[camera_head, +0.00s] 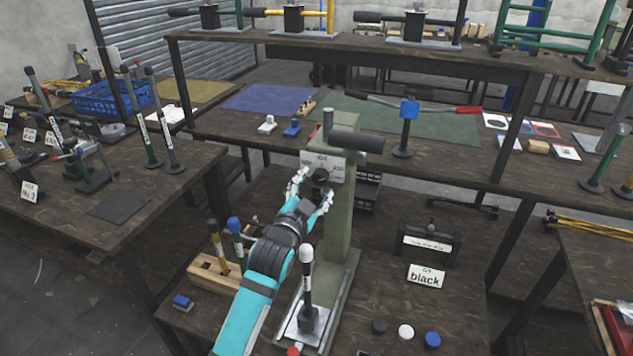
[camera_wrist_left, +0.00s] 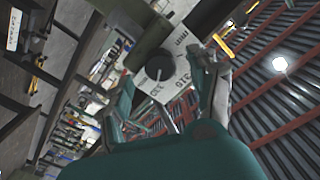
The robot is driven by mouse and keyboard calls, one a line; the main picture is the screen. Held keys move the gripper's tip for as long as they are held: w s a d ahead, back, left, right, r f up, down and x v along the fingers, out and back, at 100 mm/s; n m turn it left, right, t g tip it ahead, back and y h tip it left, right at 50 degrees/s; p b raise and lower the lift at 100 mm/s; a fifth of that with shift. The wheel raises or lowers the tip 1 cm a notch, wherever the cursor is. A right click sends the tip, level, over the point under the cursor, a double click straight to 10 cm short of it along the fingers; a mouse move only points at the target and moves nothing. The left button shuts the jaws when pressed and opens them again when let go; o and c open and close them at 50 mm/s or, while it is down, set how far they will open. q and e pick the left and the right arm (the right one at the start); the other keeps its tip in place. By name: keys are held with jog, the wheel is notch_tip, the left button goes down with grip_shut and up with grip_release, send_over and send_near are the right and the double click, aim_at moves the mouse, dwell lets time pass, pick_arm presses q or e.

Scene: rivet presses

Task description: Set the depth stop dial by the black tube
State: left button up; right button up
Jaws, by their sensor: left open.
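The depth stop dial (camera_head: 321,175) is a black round knob on the pale scale plate (camera_head: 330,161) of the green press. The dial also shows in the left wrist view (camera_wrist_left: 160,67), on the plate with printed numbers. My left gripper (camera_head: 314,186) is open, with its fingers just in front of the dial. I cannot tell whether they touch it. A black-topped tube (camera_head: 214,238) with yellowish parts stands in a wooden block at the left, beside a blue-topped tube (camera_head: 236,236). A card reading "black" (camera_head: 426,277) stands on the bench. My right gripper is out of view.
The press column (camera_head: 337,225) stands behind my left arm. A white-knobbed lever (camera_head: 306,275) rises close beside the arm. A black stand (camera_head: 428,245) is behind the card. Black, white (camera_head: 405,331) and blue discs lie in front. Bench around the card is partly clear.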

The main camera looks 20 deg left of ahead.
aim_at(320, 178)
pick_arm(q)
jog(key=shift+w, duration=1.15)
jog(key=c, duration=1.1)
jog(key=shift+c, duration=0.2)
